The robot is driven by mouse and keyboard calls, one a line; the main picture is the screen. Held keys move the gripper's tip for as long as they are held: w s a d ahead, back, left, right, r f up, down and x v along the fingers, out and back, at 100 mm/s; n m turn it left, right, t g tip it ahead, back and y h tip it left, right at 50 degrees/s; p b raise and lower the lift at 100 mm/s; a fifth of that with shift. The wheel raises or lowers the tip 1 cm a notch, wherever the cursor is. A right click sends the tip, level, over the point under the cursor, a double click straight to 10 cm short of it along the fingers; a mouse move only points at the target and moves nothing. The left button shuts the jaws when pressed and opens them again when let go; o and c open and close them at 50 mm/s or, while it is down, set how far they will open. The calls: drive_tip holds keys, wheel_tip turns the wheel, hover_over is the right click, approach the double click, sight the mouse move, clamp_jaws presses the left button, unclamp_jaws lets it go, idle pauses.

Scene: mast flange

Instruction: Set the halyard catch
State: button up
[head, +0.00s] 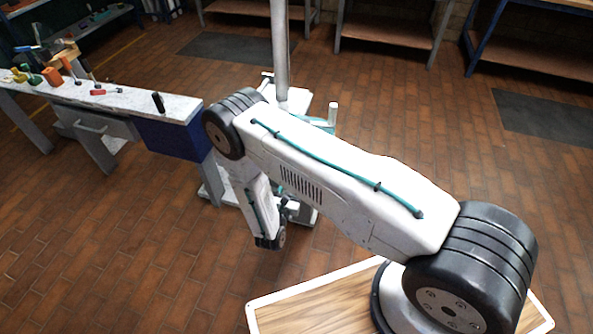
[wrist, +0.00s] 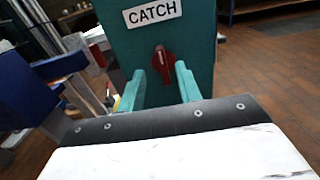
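The halyard catch (wrist: 163,60) is a small dark-red lever or knob with a pale mark, on a teal panel (wrist: 195,48) in the wrist view. A white label reading "CATCH" (wrist: 152,12) sits above it. My gripper (wrist: 160,69) is open, its two teal fingers pointing at the panel. The red catch shows in the gap between the fingertips; I cannot tell whether they reach around it or stop short. In the head view the grey mast (head: 281,45) rises behind my arm, which hides the catch and the fingertips.
A workbench (head: 125,98) with a blue side panel and several tools stands at the left in the head view. A white stand (head: 292,100) surrounds the mast foot. Shelves line the back. The brick floor (head: 385,110) right of the mast is clear.

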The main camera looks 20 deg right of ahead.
drive_tip(key=x, duration=0.7)
clamp_jaws()
